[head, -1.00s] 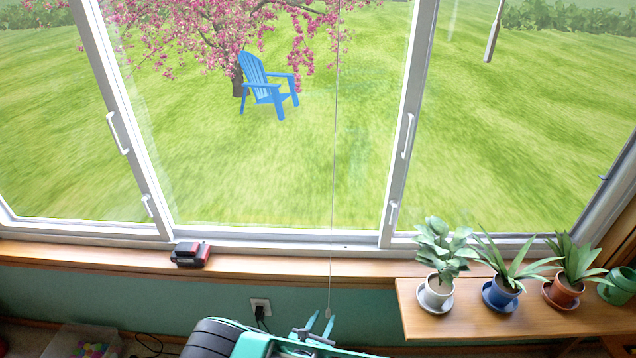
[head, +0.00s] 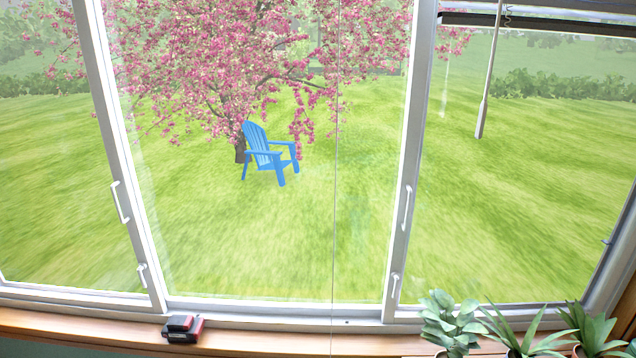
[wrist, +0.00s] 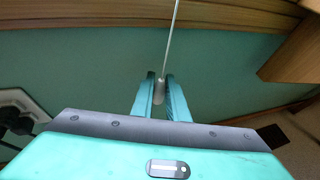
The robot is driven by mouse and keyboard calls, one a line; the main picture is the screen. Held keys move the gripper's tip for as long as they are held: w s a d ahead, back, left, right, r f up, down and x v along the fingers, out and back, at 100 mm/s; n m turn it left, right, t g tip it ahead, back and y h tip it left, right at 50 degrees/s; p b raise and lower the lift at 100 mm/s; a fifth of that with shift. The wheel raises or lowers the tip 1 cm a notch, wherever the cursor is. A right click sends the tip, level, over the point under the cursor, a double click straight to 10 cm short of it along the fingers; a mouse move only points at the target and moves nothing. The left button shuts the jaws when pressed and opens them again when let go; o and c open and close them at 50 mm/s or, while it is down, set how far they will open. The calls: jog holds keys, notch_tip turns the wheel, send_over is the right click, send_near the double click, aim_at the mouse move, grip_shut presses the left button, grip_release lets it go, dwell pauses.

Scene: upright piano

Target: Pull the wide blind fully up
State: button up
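A thin pull cord (head: 335,200) hangs straight down in front of the middle window pane in the head view. Its lower end is below the picture there. My gripper is not in the head view now. No slats of the wide blind show across the middle pane. Its upper part is out of view.
A dark blind rail (head: 540,24) and a hanging wand (head: 488,80) are at the right pane. Several potted plants (head: 452,322) stand at the lower right. A red and black object (head: 183,328) lies on the wooden sill (head: 90,330). A wooden edge (wrist: 300,50) is right of my gripper.

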jog(key=shift+f, duration=4.6)
grip_shut()
jog(key=shift+f, duration=0.1)
notch_tip(320, 180, down, 2)
jog(key=shift+s+f, duration=0.1)
jog(key=o, duration=0.9)
grip_release()
jog(key=shift+a, duration=0.1)
jog(key=shift+v, duration=2.45)
